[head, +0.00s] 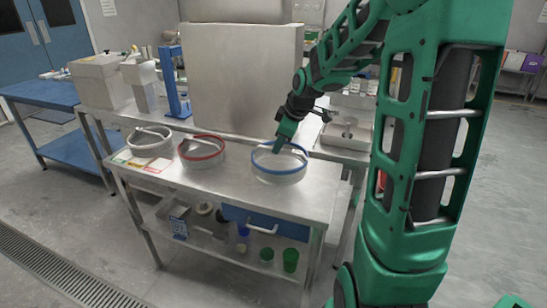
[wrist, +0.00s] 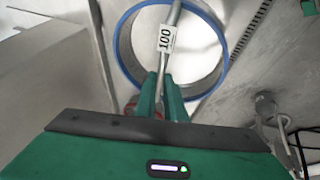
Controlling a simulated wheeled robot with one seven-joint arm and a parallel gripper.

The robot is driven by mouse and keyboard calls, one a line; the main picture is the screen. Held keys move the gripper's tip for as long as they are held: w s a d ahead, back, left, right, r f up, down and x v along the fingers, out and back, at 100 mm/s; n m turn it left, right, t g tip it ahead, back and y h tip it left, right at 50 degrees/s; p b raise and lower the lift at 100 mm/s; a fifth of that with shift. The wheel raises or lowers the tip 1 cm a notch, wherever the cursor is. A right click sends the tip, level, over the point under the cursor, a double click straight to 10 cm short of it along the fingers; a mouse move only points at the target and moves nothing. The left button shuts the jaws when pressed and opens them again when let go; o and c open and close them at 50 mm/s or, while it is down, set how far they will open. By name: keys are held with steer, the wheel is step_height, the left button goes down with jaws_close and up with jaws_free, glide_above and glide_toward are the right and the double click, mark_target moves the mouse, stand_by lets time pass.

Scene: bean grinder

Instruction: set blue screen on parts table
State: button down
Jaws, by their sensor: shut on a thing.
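The blue screen (head: 279,176) is a round steel ring with a blue rim and a bar across its top. It is at the right part of the steel table (head: 235,190). In the wrist view, the blue screen (wrist: 121,48) shows a tag reading 100 on its bar. My gripper (head: 281,146) is above the ring and shut on that bar; its green fingers (wrist: 160,95) also show in the wrist view. The ring looks level and at or just above the tabletop; I cannot tell if it touches.
A red-rimmed screen (head: 202,156) and a plain steel screen (head: 149,148) stand to the left on the same table. Coloured labels (head: 142,162) lie at its front left. A large steel box (head: 245,85) stands behind. The table's front middle is clear.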

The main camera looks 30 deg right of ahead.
steer(key=w+d+f, duration=0.3)
steer(key=f, duration=0.3)
steer(key=shift+f, duration=0.2)
steer(key=shift+f, duration=0.1)
steer(key=c, duration=1.8)
jaws_free()
steer(key=shift+c, duration=0.2)
